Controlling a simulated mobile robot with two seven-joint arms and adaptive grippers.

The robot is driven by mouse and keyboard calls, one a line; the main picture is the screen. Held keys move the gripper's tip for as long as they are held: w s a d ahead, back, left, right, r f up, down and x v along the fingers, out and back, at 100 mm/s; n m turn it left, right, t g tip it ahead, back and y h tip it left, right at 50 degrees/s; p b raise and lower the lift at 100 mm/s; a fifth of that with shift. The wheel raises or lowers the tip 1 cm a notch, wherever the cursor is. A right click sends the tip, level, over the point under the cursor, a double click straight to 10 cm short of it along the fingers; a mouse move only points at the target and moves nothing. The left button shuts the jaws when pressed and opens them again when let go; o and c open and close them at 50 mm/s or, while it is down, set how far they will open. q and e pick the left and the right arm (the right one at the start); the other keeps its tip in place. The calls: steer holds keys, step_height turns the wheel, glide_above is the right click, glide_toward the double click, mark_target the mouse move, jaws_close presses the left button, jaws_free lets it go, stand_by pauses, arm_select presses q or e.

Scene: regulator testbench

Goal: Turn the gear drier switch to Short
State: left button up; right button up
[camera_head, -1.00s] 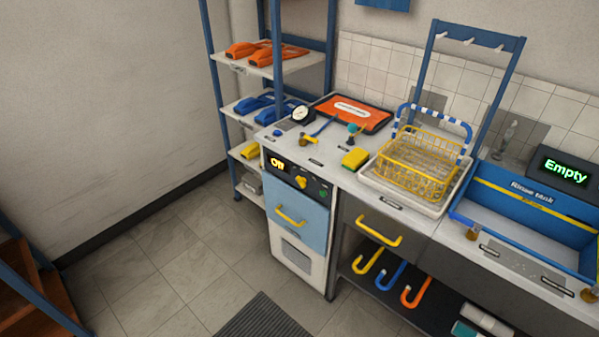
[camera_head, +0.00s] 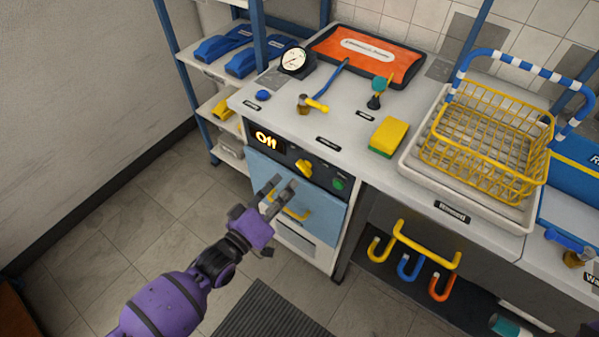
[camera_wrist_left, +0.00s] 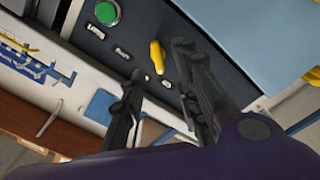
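The gear drier (camera_head: 297,196) has a blue door and a black control panel on top. Its display (camera_head: 266,139) reads "Off". The yellow switch knob (camera_head: 304,168) sits mid-panel, with a green button (camera_head: 338,184) to its right. The knob also shows in the left wrist view (camera_wrist_left: 157,57), beyond the fingers, with small labels around it that I cannot read. My left gripper (camera_head: 281,190) is open and empty in front of the panel, below and left of the knob. Its fingers (camera_wrist_left: 165,88) stand apart and do not visibly touch the knob. My right gripper is out of view.
A yellow door handle (camera_head: 291,208) is just below my left fingers. The counter above holds a gauge (camera_head: 294,60), a sponge (camera_head: 388,137), a brass valve (camera_head: 312,104) and a yellow wire basket (camera_head: 480,150). A shelf rack stands left.

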mark_target(302, 171)
arm_select(q)
steer(key=x, duration=0.5)
steer(key=shift+d+r, duration=0.15)
steer(key=shift+d, duration=0.05)
steer(key=shift+w+d, duration=0.2)
steer(key=shift+w, duration=0.15)
steer(key=shift+w+d, duration=0.2)
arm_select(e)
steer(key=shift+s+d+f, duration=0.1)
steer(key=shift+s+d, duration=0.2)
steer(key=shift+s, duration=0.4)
arm_select(q)
jaws_close()
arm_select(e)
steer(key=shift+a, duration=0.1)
